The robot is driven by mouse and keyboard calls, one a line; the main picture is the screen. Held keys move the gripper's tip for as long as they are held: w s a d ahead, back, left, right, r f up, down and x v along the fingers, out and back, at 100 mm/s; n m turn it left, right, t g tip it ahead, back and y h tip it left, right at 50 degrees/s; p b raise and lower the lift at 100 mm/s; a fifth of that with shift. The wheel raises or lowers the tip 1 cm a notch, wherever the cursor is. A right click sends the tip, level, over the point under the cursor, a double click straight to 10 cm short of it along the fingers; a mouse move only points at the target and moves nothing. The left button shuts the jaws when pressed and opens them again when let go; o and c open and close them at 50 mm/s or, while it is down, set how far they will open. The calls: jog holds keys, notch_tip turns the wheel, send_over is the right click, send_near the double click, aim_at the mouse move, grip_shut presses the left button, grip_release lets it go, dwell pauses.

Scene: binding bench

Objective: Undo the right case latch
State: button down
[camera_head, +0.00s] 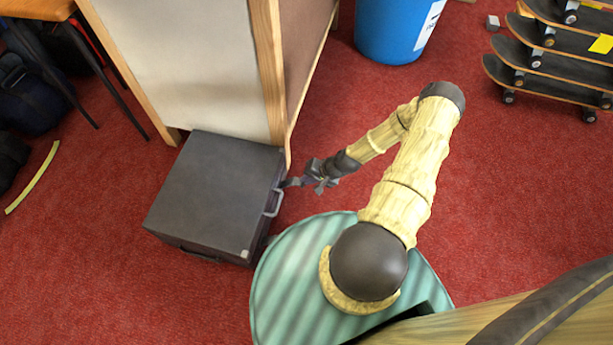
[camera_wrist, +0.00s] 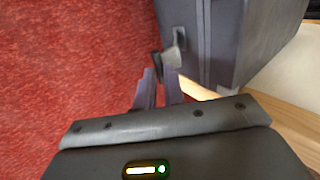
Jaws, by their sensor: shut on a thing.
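The dark grey case (camera_head: 212,195) lies flat on the red carpet with its lid down. A light grey handle (camera_head: 273,203) stands out from its side facing me. My gripper (camera_head: 288,183) reaches that side just beyond the handle, near the far corner. In the wrist view, the fingers of my gripper (camera_wrist: 158,72) are closed on a small light grey latch tab (camera_wrist: 172,58) that sticks out from the side of the case (camera_wrist: 230,45). The fingers partly hide the tab, so its exact angle is hard to tell.
A wood-framed panel (camera_head: 268,60) stands right behind the case. A blue bin (camera_head: 390,30) and stacked skateboards (camera_head: 545,62) are at the back right. Bags (camera_head: 30,95) lie at the far left. The carpet (camera_head: 500,200) at the right is clear.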

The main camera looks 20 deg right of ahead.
jog(key=shift+s+f, duration=0.1)
jog(key=c, duration=1.8)
grip_release()
jog(key=shift+o, duration=0.2)
jog(key=p+v, duration=0.7)
jog(key=v, duration=1)
jog(key=shift+r+p, duration=0.25)
jog(key=shift+p, duration=0.1)
jog(key=shift+d, duration=0.1)
